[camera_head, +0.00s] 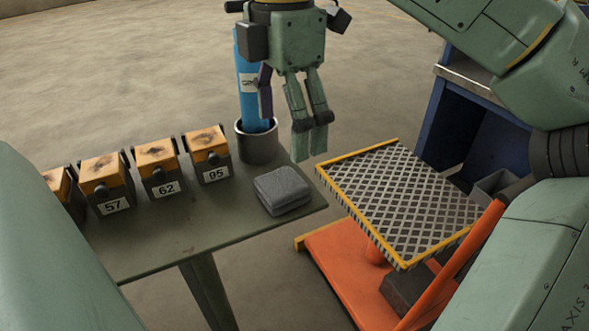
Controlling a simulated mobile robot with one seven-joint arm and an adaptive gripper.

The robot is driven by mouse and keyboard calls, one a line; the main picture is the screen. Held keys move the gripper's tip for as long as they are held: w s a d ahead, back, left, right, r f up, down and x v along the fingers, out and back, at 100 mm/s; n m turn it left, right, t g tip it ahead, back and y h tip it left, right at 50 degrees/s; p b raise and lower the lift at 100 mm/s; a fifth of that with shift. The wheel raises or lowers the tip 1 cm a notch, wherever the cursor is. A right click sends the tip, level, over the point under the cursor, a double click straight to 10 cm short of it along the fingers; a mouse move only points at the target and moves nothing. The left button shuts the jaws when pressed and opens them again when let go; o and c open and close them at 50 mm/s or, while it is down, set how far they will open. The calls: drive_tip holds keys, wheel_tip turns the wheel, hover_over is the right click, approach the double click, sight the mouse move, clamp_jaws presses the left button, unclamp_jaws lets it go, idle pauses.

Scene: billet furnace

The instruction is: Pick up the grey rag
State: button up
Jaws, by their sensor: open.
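The grey rag (283,190) lies folded in a flat, square stack near the right end of the dark green table (190,236). My gripper (311,143) points downward with its two green fingers a little apart. In the picture its tips are above and slightly right of the rag, near the table's far right corner. It holds nothing that I can see. The gripper does not appear to touch the rag, though its exact height is hard to tell from this one view.
Several numbered holders with orange tops (208,152) stand along the table's left part. A dark cup (257,146) holding a blue cylinder (250,91) stands behind the rag. A yellow-edged grated platform (398,197) on an orange base (341,262) is at right, before a blue cabinet (447,120).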

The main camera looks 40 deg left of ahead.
sight(281, 182)
drive_tip(key=f, duration=0.4)
drive_tip(key=shift+s, duration=0.2)
drive_tip(key=f, duration=0.5)
drive_tip(key=shift+s+a+f+b, duration=0.15)
drive_tip(key=shift+a+f+b, duration=0.1)
drive_tip(key=shift+b, duration=0.1)
drive_tip(key=c, duration=1.2)
